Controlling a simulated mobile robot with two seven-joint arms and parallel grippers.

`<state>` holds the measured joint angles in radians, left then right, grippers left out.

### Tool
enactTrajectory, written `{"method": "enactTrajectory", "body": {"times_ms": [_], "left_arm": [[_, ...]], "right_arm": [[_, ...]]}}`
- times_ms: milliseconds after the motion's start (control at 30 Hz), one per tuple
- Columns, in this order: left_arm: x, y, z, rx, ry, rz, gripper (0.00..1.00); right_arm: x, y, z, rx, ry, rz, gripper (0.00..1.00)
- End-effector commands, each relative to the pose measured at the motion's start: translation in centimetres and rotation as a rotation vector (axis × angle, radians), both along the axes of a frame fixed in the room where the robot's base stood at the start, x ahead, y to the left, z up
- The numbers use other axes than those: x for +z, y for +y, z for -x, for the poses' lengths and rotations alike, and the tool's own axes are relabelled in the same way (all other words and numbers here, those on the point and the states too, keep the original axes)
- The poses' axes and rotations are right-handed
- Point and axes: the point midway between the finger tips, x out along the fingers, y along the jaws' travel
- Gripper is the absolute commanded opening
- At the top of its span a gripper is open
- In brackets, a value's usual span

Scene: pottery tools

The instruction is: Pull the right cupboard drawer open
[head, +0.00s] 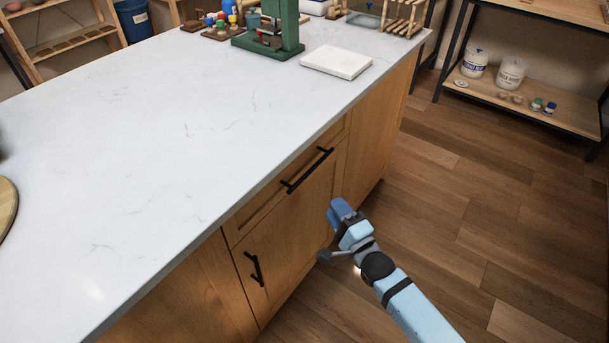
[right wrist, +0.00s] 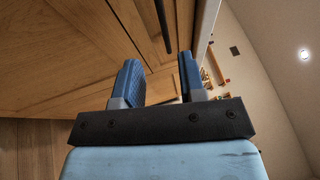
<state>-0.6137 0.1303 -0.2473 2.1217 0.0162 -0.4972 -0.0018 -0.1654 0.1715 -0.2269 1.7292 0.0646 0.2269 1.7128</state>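The wooden drawer (head: 255,213) sits under the white countertop and looks flush with the cupboard front. Its black bar handle (head: 307,170) runs along the front; the handle also shows in the right wrist view (right wrist: 163,25), ahead of the gap between my fingers. My right gripper (head: 339,211) is in front of the cupboard, to the right of and below the handle in the head view, apart from it. In the right wrist view its two blue fingers (right wrist: 159,75) are spread with nothing between them. My left gripper is not in view.
A cupboard door with a black upright handle (head: 254,269) is below the drawer. The countertop (head: 170,140) overhangs the front and is mostly bare; a green press (head: 284,30) and a white slab (head: 336,61) stand at its far end. Wooden floor (head: 480,220) is clear to the right.

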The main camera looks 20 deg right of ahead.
Motion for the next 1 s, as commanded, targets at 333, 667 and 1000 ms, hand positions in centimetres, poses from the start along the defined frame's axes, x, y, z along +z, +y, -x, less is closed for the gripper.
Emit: {"method": "enactTrajectory", "body": {"times_ms": [333, 667, 1000], "left_arm": [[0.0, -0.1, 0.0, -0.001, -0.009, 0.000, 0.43], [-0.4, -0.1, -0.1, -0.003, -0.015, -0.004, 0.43], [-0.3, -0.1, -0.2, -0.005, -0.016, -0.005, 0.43]], "right_arm": [[1.3, 1.7, -6.3, 0.000, -0.002, 0.000, 0.37], [2.3, 3.1, -11.5, 0.000, -0.001, 0.002, 0.37], [2.5, 3.4, -12.5, 0.000, 0.002, 0.001, 0.37]]}}
